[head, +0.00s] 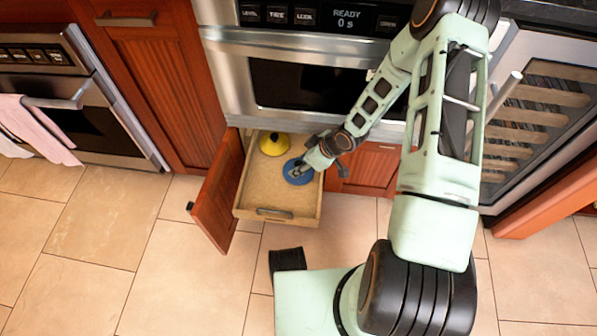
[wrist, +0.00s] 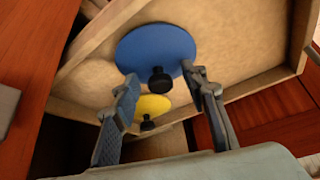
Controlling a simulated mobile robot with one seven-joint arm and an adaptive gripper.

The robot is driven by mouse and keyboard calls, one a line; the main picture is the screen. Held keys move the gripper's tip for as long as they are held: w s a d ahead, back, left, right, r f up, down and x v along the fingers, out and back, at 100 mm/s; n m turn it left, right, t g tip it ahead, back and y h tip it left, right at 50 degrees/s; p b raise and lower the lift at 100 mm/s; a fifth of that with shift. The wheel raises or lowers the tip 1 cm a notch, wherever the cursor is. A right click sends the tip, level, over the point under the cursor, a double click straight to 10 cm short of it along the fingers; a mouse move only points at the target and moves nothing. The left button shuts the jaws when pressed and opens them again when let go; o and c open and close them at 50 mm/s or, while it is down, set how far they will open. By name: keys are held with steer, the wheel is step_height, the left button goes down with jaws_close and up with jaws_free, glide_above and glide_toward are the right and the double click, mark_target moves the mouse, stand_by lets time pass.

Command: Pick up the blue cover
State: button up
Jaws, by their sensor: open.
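The blue cover (head: 297,171) is a round disc lying in the pulled-out wooden drawer (head: 250,200), near the drawer's right side. In the wrist view the blue cover (wrist: 160,52) shows a black knob at its middle. My gripper (head: 297,172) is over the blue cover in the head view and hides part of it. In the wrist view my gripper (wrist: 160,76) is open, with one finger on each side of the knob. Nothing is held. I cannot tell whether the fingers touch the cover.
A yellow cover (head: 274,144) with a black knob lies farther back in the drawer. An open cabinet door (head: 217,190) stands at the drawer's left. A microwave (head: 310,85) is above. The tiled floor in front is mostly clear.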

steer(key=c, duration=1)
steer(key=shift+r, duration=0.15)
